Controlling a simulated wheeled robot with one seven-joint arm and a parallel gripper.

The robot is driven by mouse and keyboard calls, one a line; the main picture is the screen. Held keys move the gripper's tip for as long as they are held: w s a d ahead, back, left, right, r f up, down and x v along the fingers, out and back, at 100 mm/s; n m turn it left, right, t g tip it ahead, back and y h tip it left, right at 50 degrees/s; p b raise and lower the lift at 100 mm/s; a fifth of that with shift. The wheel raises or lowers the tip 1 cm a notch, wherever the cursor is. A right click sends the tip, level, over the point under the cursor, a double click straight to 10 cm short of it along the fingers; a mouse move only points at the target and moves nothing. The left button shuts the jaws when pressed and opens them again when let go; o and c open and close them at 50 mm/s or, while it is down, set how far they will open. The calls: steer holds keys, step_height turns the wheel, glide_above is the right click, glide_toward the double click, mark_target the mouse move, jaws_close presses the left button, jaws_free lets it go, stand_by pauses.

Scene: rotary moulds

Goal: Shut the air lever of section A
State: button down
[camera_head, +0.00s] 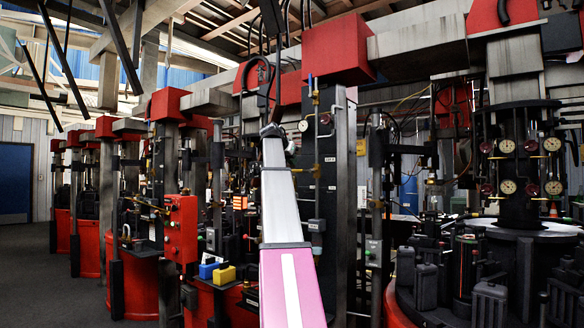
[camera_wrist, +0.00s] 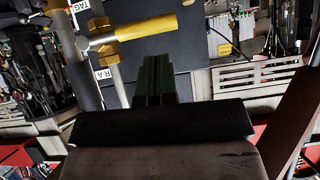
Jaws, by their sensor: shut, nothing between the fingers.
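A yellow lever handle (camera_wrist: 135,31) shows in the wrist view. It sticks out to the right from a brass valve (camera_wrist: 103,50) on a grey pipe and lies roughly across that pipe. A white label (camera_wrist: 104,74) ending in a letter A is partly hidden below the valve. My gripper (camera_wrist: 155,62) is shut and empty, its dark green fingers just below the handle in the picture. I cannot tell whether they touch it. In the head view my arm reaches up to the machine column, and I cannot pick out the lever there with certainty.
A dark machine column (camera_head: 318,190) with a pressure gauge (camera_head: 303,125) and brass fittings stands right of my arm. Red control box (camera_head: 181,228) and blue and yellow blocks (camera_head: 224,273) are to the left. A round mould station (camera_head: 520,232) fills the right. Grey floor (camera_head: 45,270) is open at far left.

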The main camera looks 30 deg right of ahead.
steer(key=v, duration=1.1)
steer(key=shift+w+d+r, duration=0.15)
steer(key=shift+w+r, duration=0.05)
steer(key=shift+r, duration=0.15)
steer(key=shift+f, duration=0.15)
